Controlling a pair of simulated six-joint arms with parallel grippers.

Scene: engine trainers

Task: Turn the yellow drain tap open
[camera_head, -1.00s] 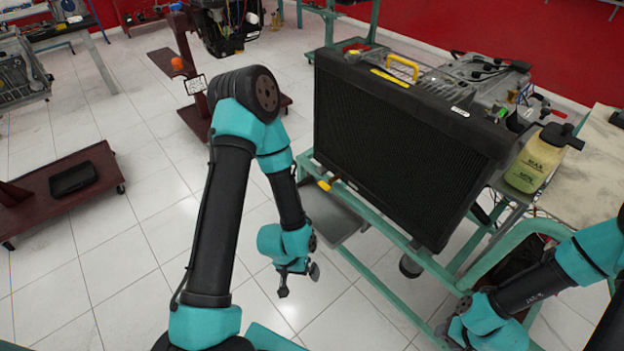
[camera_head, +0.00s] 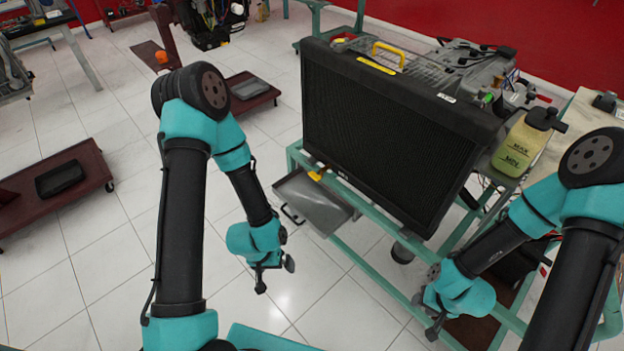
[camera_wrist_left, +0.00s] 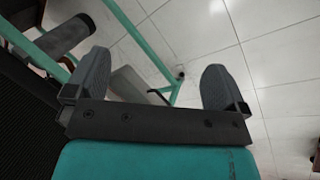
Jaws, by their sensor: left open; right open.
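The yellow drain tap (camera_head: 315,175) is a small yellow piece at the lower left corner of the black radiator (camera_head: 390,130), just above the green frame rail (camera_head: 350,200). My left gripper (camera_head: 274,278) hangs in the air to the left of the stand, below and left of the tap, open and empty. Its two dark fingers (camera_wrist_left: 157,88) are spread wide in the left wrist view, where I cannot make out the tap. My right gripper (camera_head: 432,318) is low in front of the stand, to the right of the tap, open and apart from it.
A grey tray (camera_head: 312,207) with a dark handle sits under the tap on the green stand. A coolant bottle (camera_head: 522,150) stands right of the radiator. Dark red wheeled bases (camera_head: 85,160) stand at the left. The tiled floor between is clear.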

